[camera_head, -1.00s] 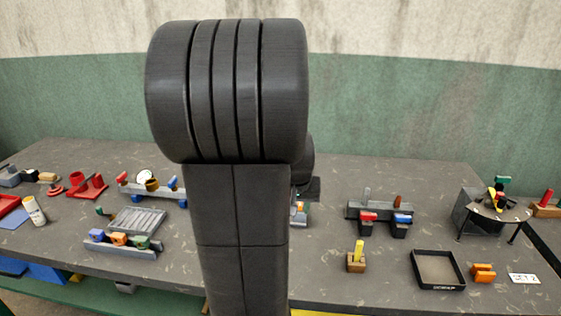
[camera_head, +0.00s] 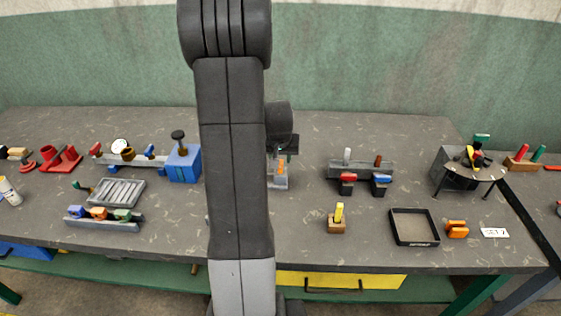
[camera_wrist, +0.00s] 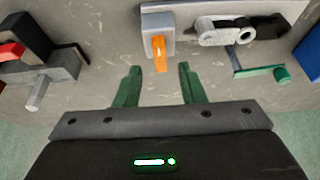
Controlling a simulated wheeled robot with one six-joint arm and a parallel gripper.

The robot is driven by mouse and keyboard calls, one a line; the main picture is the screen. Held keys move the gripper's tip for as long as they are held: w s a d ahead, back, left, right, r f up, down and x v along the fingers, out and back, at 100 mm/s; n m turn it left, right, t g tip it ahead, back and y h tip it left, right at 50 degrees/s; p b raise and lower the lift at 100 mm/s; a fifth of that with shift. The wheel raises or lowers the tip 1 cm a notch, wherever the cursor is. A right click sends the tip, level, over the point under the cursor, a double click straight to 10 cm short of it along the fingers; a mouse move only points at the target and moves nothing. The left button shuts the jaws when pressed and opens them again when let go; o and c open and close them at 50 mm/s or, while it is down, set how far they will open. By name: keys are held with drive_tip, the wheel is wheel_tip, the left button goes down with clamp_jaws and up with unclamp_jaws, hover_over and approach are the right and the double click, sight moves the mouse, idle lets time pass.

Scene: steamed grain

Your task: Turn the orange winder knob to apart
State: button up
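The orange winder knob (camera_wrist: 159,53) sticks out of a grey block (camera_wrist: 158,22) in the wrist view, just beyond my fingertips and roughly midway between them. In the head view the orange knob (camera_head: 281,169) shows small, just right of my arm, on its grey stand (camera_head: 279,183). My gripper (camera_wrist: 160,72) is open, its two green fingers apart with nothing between them. The knob appears apart from both fingers. In the head view my arm hides part of the bench around the knob, and my fingers cannot be made out there.
Beside the knob's block is a silver and black mechanism (camera_wrist: 225,34) with a green-ended crank (camera_wrist: 281,74). A dark fixture with a grey lever (camera_wrist: 38,92) lies left in the wrist view. A blue box (camera_head: 183,164) stands left of my arm; a black tray (camera_head: 413,241) lies right.

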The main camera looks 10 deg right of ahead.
sight(281, 164)
drive_tip(key=shift+x, duration=2.15)
drive_tip(key=shift+c, duration=0.3)
clamp_jaws()
